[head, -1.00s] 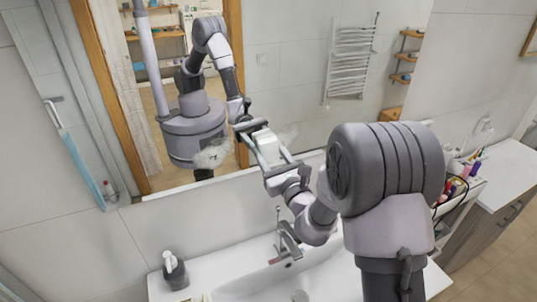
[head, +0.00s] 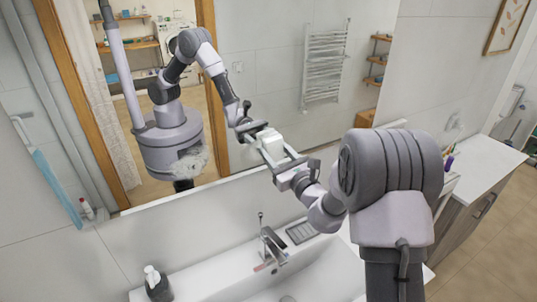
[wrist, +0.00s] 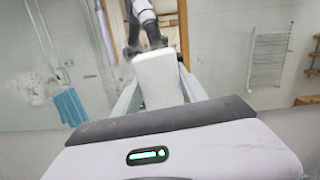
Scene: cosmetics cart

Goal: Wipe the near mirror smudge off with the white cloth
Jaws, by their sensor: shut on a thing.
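The white cloth (head: 271,145) is a folded block between the fingers of my gripper (head: 268,148). It is also in the wrist view (wrist: 160,80), held upright between the two grey fingers. The cloth is at the mirror (head: 270,60), close to the glass; I cannot tell if it touches. A whitish, patchy smudge (head: 190,163) is on the lower mirror, left of the gripper, over the reflection of my base. In the wrist view a pale smudge (wrist: 32,84) shows at the left, apart from the cloth. Any mark directly behind the gripper is hidden.
Below the mirror is a white washbasin (head: 330,275) with a tap (head: 272,247) and a dark soap bottle (head: 157,284). A grooved dish (head: 302,232) lies right of the tap. A white-topped cabinet (head: 485,165) stands at the right.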

